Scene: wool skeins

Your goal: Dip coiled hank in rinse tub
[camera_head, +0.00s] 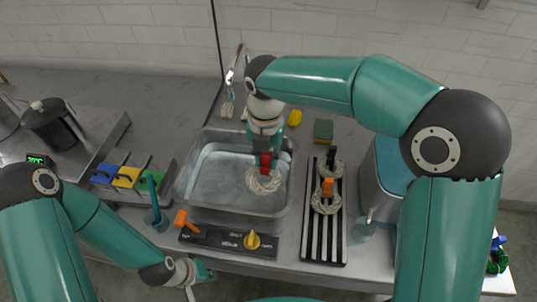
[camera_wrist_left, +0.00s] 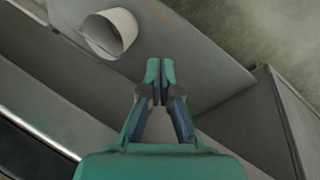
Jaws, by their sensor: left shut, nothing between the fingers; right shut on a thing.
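The pale coiled hank (camera_head: 263,182) with a red band (camera_head: 265,162) is over the grey rinse tub (camera_head: 232,216). My right gripper (camera_head: 265,153) is shut on it at the red band, pointing down. The hank hangs within the tub's rim; I cannot tell whether it touches the water (camera_head: 222,178). My left gripper (camera_head: 203,274) is low at the counter's front edge, away from the tub. In the left wrist view its fingers (camera_wrist_left: 160,70) are shut together and empty.
Two more hanks, one with a black band (camera_head: 331,160) and one with an orange band (camera_head: 326,200), lie on the slatted rack (camera_head: 324,245) right of the tub. A panel with an orange lever (camera_head: 183,220) and yellow knob (camera_head: 252,241) is in front. A white cup (camera_wrist_left: 110,33) shows near my left gripper.

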